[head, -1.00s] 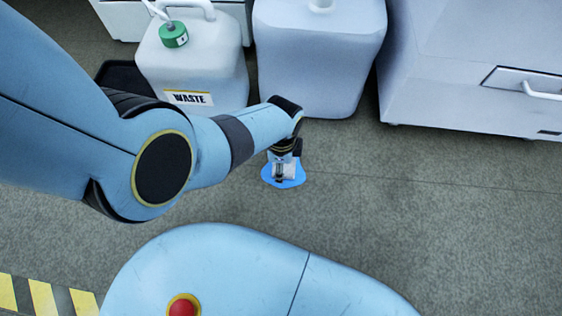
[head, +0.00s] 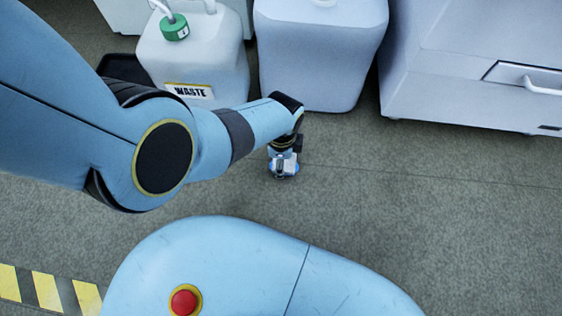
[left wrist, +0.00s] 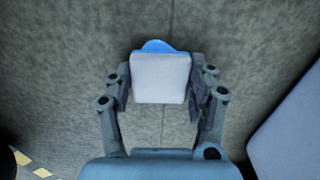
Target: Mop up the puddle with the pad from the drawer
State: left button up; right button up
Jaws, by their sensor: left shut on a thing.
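My left gripper (head: 284,168) is low over the floor. It is shut on a white pad (left wrist: 160,78), gripped at both sides between the fingers in the left wrist view. A small patch of the blue puddle (left wrist: 158,46) shows past the pad's far edge. In the head view only a thin blue rim of it shows around the gripper; the pad and hand hide the rest. I cannot tell how firmly the pad presses on the floor. My right gripper is not in view.
A white waste can (head: 192,62) with a green cap stands at the back left beside a larger pale container (head: 320,55). A white cabinet (head: 470,85) with a drawer handle stands at right. The grey floor (head: 420,210) is clear at right.

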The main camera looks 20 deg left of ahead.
pick_arm(q)
jog(key=shift+w+a, duration=0.15)
jog(key=shift+w, duration=0.45)
jog(key=shift+w+a, duration=0.15)
jog(key=shift+w, duration=0.45)
jog(key=shift+d, duration=0.1)
jog(key=shift+s+d, duration=0.35)
jog(key=shift+d, duration=0.25)
jog(key=shift+s+d, duration=0.35)
jog(key=shift+d, duration=0.2)
jog(key=shift+a, duration=0.1)
jog(key=shift+s+a+p, duration=0.25)
jog(key=shift+a+p, duration=0.05)
jog(key=shift+a, duration=0.65)
jog(key=shift+s+a+p, duration=0.25)
jog(key=shift+a+p, duration=0.05)
jog(key=shift+a, duration=0.65)
jog(key=shift+d, duration=0.15)
